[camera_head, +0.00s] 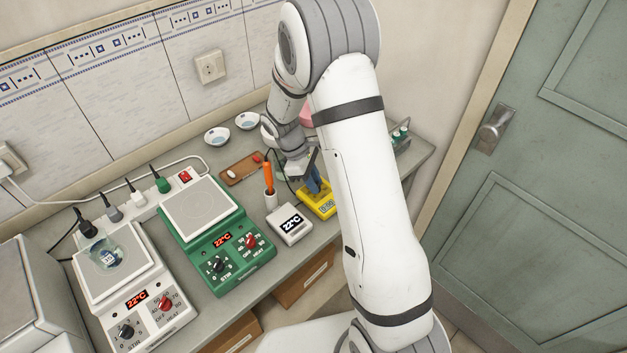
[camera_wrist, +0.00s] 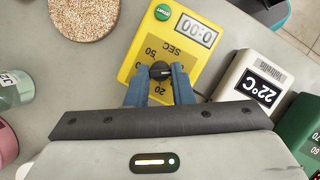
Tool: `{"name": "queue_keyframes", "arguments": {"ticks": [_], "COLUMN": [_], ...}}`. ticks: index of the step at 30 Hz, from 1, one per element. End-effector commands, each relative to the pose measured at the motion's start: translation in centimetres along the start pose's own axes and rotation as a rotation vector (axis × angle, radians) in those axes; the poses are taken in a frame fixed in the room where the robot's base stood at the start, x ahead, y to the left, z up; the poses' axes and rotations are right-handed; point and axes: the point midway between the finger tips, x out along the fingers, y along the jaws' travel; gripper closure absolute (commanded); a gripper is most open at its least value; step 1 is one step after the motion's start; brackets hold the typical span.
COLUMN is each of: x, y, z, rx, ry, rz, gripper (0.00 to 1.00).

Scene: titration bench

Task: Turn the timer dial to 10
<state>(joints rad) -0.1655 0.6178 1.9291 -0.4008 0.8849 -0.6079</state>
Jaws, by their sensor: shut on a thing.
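The yellow timer (camera_wrist: 190,38) lies on the bench in the wrist view, with a display reading 0:00, a green START button (camera_wrist: 163,12) and a black dial (camera_wrist: 160,70). The numbers 50 and 20 show near the dial; the others are hidden by my fingers. My gripper (camera_wrist: 160,82) is over the timer with its blue fingers on either side of the dial, shut on it. In the head view the yellow timer (camera_head: 327,207) is partly hidden by my arm, and my gripper (camera_head: 313,184) reaches down onto it.
A white thermometer box reading 22°C (camera_head: 290,223) stands left of the timer, with an orange-handled tool in a holder (camera_head: 268,185) behind it. A green hotplate (camera_head: 215,240) and a white hotplate (camera_head: 135,290) with a beaker (camera_head: 106,256) stand further left. A round speckled mat (camera_wrist: 83,14) lies beside the timer.

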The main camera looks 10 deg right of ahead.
Motion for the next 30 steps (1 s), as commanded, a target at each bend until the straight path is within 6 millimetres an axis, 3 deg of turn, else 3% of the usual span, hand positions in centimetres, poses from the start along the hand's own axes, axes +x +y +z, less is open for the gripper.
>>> {"name": "queue_keyframes", "arguments": {"ticks": [30], "x": [0.12], "y": [0.61], "z": [0.21], "rx": [0.688], "ry": [0.001], "rz": [-0.285], "gripper": [1.00]}}
